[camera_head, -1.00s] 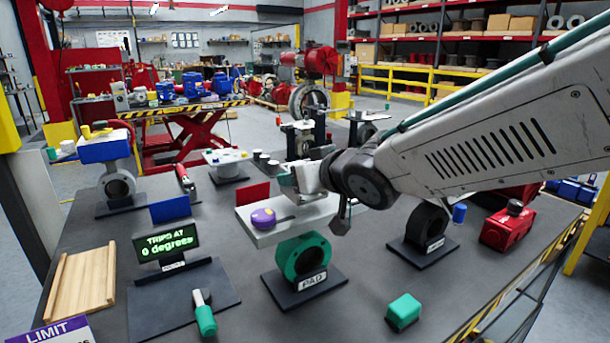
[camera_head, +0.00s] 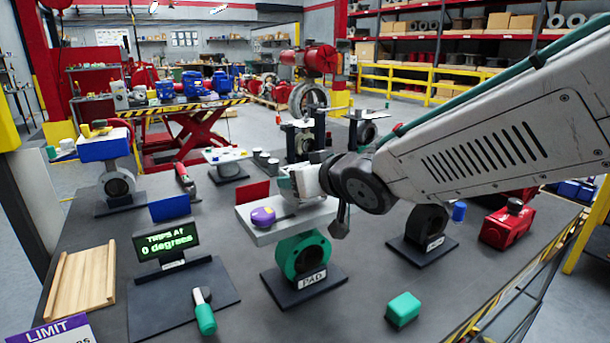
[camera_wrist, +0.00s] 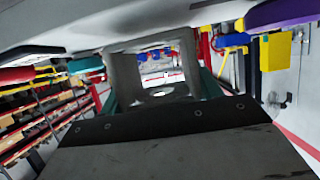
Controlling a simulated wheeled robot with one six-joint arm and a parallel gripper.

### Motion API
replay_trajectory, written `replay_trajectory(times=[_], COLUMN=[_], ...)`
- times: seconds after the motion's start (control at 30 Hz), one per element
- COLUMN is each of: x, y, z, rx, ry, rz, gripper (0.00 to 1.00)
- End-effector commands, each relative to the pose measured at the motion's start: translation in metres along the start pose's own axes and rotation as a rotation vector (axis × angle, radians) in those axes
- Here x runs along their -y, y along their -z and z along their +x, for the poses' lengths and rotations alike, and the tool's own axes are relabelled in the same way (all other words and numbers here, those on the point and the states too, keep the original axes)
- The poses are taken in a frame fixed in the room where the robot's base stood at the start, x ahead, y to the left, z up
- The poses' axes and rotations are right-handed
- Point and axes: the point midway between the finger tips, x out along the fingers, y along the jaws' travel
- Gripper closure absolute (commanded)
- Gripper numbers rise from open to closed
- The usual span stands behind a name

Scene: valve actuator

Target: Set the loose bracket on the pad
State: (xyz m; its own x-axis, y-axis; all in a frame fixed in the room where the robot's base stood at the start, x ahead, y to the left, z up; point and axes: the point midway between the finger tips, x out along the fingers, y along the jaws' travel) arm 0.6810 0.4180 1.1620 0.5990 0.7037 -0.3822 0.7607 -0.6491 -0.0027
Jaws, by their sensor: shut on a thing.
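The bracket is a light grey flat plate (camera_head: 262,234) with a purple rounded piece (camera_head: 263,217) on its left part. My gripper (camera_head: 299,186) is shut on the bracket near the plate's back. In the wrist view a grey frame-like part (camera_wrist: 127,78) stands between teal fingers, and the purple piece (camera_wrist: 285,13) shows at the top right. The pad is a green round valve body (camera_head: 303,256) on a dark base labelled PAD. The plate overlaps its top edge in the head view. I cannot tell whether they touch.
A black valve body (camera_head: 425,222) stands to the right, with a red box (camera_head: 508,228) beyond it. A green block (camera_head: 403,309), a green-handled tool (camera_head: 205,317), a display (camera_head: 170,242) and a wooden tray (camera_head: 80,277) lie around. A red panel (camera_head: 253,191) stands behind the plate.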

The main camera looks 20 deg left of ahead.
Motion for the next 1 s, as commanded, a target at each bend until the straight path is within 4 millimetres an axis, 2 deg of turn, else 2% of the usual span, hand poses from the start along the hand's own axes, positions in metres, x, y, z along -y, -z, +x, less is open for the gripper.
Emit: replay_trajectory(times=[0.43, 0.47, 0.53, 0.83, 1.0], x=[0.000, 0.000, 0.000, 0.000, 0.000], y=[-0.009, -0.009, -0.009, -0.010, -0.009], z=[0.004, 0.004, 0.004, 0.003, -0.015], rx=[-0.001, -0.002, -0.002, 0.002, -0.001], ry=[-0.001, -0.001, -0.001, -0.001, -0.002], rz=[0.001, 0.001, 0.001, 0.001, 0.000], gripper=[0.74, 0.31, 0.11, 0.11, 0.11])
